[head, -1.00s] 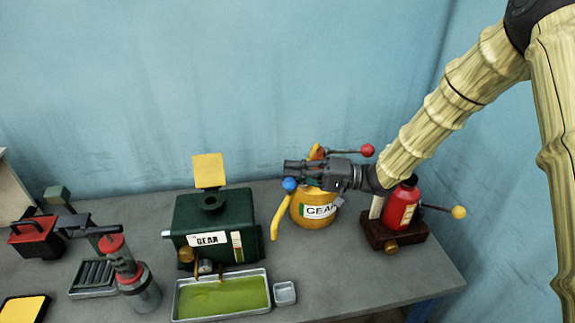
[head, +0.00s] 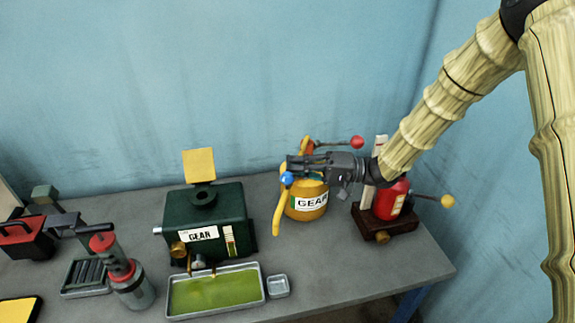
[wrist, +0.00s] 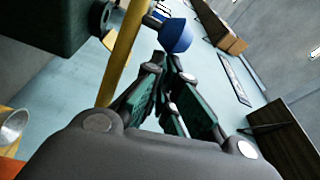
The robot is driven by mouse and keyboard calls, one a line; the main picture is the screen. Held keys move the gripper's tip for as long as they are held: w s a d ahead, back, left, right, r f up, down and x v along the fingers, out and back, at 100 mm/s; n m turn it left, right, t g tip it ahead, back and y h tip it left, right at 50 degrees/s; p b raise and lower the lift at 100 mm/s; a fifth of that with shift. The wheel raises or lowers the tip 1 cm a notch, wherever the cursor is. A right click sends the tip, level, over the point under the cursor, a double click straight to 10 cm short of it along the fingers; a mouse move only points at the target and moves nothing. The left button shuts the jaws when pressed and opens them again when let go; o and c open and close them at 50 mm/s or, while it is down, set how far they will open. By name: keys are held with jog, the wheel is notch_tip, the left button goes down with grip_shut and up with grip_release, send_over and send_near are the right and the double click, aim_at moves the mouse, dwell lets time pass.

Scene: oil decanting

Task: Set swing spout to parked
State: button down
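The yellow can labelled GEAR (head: 308,206) stands on the bench, partly behind my gripper. A curved yellow spout (head: 278,215) hangs down at its left, with a blue ball knob (head: 287,179) near its top. In the wrist view the blue knob (wrist: 176,36) sits just beyond my fingertips, beside the yellow spout bar (wrist: 122,55). My gripper (head: 291,165) points left across the can's top, next to the knob. Its fingers (wrist: 166,62) look nearly together, with nothing seen between them. Contact with the knob or spout cannot be told.
A green GEAR tank (head: 222,213) with a yellow flap stands left of the can. A tray of green oil (head: 213,291) and a small dish (head: 278,286) lie in front. A red bottle (head: 390,198) with a yellow-knobbed lever is right. A red knob (head: 356,142) shows behind my gripper.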

jog(key=d, duration=1)
jog(key=shift+w+f, duration=0.2)
jog(key=shift+f, duration=0.1)
